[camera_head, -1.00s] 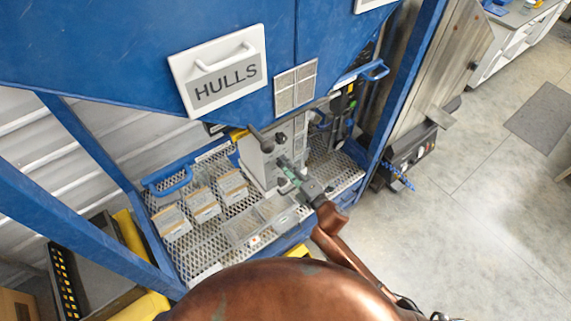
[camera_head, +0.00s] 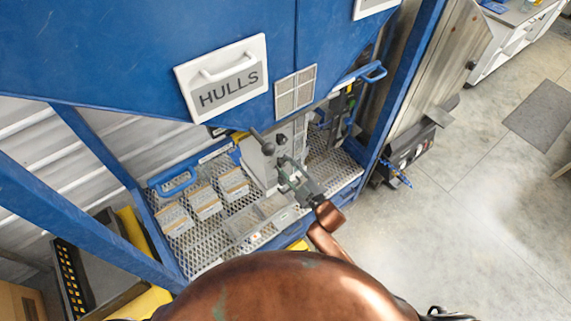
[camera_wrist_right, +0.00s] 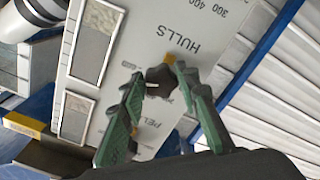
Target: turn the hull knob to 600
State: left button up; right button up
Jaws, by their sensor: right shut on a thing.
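The white control panel (camera_wrist_right: 165,40) fills the middle of the right wrist view, printed with HULLS, PELLETS and numbers such as 300 and 400. A dark knob (camera_wrist_right: 162,76) sits near the HULLS label between the green fingertips of my right gripper (camera_wrist_right: 158,82), which is shut on it. The pointer and the 600 mark cannot be made out. In the head view, my right gripper (camera_head: 288,173) is at the front of the panel box below the blue hopper (camera_head: 130,50); the knob is too small to tell there. My left gripper is not in view.
A dark lever with a ball end (camera_head: 262,140) sticks out just above my right gripper. Several small boxes (camera_head: 204,202) stand on the mesh shelf (camera_head: 205,240) below. A blue frame post (camera_head: 408,85) rises to the right, with open floor beyond.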

jog(key=shift+m+p, duration=0.3)
jog(key=shift+m, duration=0.6)
jog(key=shift+f, duration=0.1)
jog(key=o, duration=1.2)
jog(key=shift+c, duration=0.2)
jog(key=shift+s+d, duration=0.1)
jog(key=shift+s, duration=0.05)
jog(key=shift+s+d, duration=0.25)
jog(key=shift+s, duration=0.05)
jog(key=v, duration=1.1)
jog(key=shift+a, duration=0.1)
